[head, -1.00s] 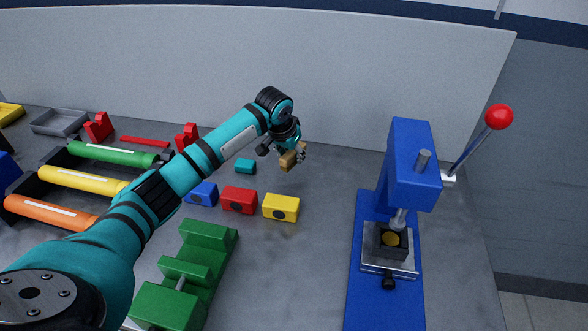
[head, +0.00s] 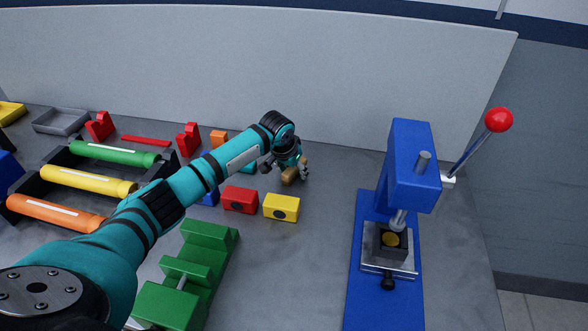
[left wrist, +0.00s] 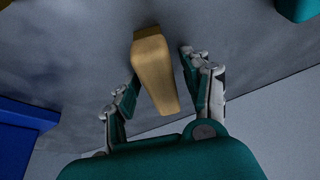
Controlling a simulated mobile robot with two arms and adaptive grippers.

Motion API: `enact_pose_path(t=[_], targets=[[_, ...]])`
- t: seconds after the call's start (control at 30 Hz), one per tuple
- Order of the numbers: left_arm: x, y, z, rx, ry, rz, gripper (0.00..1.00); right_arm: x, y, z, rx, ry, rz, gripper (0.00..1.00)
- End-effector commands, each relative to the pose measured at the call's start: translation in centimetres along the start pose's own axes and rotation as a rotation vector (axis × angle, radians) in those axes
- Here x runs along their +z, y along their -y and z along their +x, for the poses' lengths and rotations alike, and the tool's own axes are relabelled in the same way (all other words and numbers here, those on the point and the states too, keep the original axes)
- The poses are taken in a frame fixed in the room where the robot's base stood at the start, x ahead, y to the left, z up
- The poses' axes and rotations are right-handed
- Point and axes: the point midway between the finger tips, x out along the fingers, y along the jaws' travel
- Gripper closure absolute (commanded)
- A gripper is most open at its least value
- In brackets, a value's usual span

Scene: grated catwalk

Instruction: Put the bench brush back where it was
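The bench brush, as far as I can tell, is the tan wooden piece (head: 289,175) behind the yellow block, low at the table top. In the left wrist view the tan piece (left wrist: 155,65) lies between my left fingers, with a narrow gap showing on each side. My left gripper (head: 287,170) is open around it; it also shows in the left wrist view (left wrist: 163,85). Whether the piece rests fully on the table is hard to tell, and any bristles are hidden. My right gripper is not in view.
Yellow (head: 281,207) and red (head: 240,199) blocks stand just in front of my left gripper. The blue press (head: 413,165) with its red-knobbed lever is to the right. A green stepped block (head: 190,275) is nearer. A pale panel (head: 330,70) closes the back. Table between gripper and press is clear.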

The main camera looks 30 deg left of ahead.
Motion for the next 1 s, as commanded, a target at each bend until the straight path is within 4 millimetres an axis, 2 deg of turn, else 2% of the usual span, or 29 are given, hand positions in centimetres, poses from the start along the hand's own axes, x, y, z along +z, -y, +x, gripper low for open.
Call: enact_pose_path(t=[0.23,0.37,0.8,1.0], targets=[[-0.1,0.0,-0.1,0.000,-0.001,0.000,0.51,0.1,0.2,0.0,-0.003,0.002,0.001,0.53],[-0.2,0.1,-1.1,0.000,-0.003,0.001,0.51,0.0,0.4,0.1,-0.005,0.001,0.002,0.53],[-0.1,0.1,-9.8,-0.001,-0.003,0.001,0.51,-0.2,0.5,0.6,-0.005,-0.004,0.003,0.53],[-0.1,0.0,-11.8,0.000,-0.001,0.001,0.51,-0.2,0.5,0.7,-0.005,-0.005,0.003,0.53]])
